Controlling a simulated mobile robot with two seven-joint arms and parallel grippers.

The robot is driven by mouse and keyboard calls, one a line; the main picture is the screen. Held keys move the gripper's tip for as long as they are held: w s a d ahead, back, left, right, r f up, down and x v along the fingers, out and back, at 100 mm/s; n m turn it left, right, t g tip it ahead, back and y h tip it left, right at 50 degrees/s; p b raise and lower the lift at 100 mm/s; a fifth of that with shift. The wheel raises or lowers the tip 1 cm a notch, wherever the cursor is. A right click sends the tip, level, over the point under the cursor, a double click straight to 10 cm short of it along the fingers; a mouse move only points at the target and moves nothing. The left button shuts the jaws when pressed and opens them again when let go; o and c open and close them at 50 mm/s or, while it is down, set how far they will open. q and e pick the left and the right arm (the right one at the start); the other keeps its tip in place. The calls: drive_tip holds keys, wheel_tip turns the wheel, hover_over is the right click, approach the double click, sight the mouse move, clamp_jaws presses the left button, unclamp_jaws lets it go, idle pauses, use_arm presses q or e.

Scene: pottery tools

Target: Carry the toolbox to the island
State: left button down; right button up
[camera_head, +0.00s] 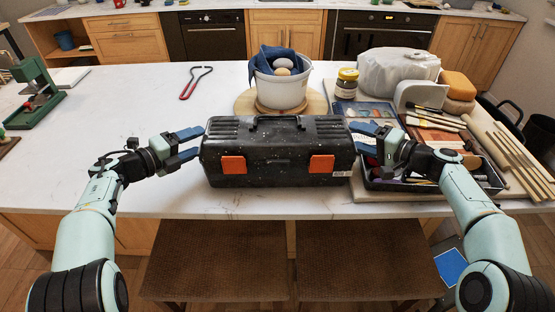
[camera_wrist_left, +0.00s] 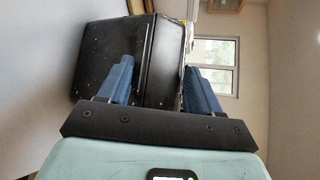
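The toolbox (camera_head: 278,163) is a black, speckled box with two orange latches and a top handle. It is at the front of the white marble island counter (camera_head: 120,125); I cannot tell whether it rests fully on it. My left gripper (camera_head: 194,144) is at the toolbox's left end, its blue fingers apart. In the left wrist view, the toolbox's dark end (camera_wrist_left: 150,60) lies beyond and between those fingers (camera_wrist_left: 158,82). My right gripper (camera_head: 356,138) is at the right end, fingers apart. Whether either gripper touches the box is unclear.
Behind the toolbox, a white pot (camera_head: 281,88) with a blue cloth stands on a round wooden board (camera_head: 245,103). Pottery tools and a dark tray (camera_head: 400,187) crowd the right. Red-handled tongs (camera_head: 194,83) lie behind left. Two brown stools (camera_head: 215,258) stand at the front. The left counter is mostly clear.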

use_arm(q)
drive_tip(key=shift+d+f, duration=0.2)
drive_tip(key=shift+f, duration=0.15)
use_arm(e)
drive_tip(key=shift+a+f, duration=0.15)
drive_tip(key=shift+f, duration=0.2)
clamp_jaws()
use_arm(q)
drive_tip(key=shift+r, duration=0.15)
use_arm(e)
drive_tip(key=shift+a+r, duration=0.1)
drive_tip(key=shift+r, duration=0.05)
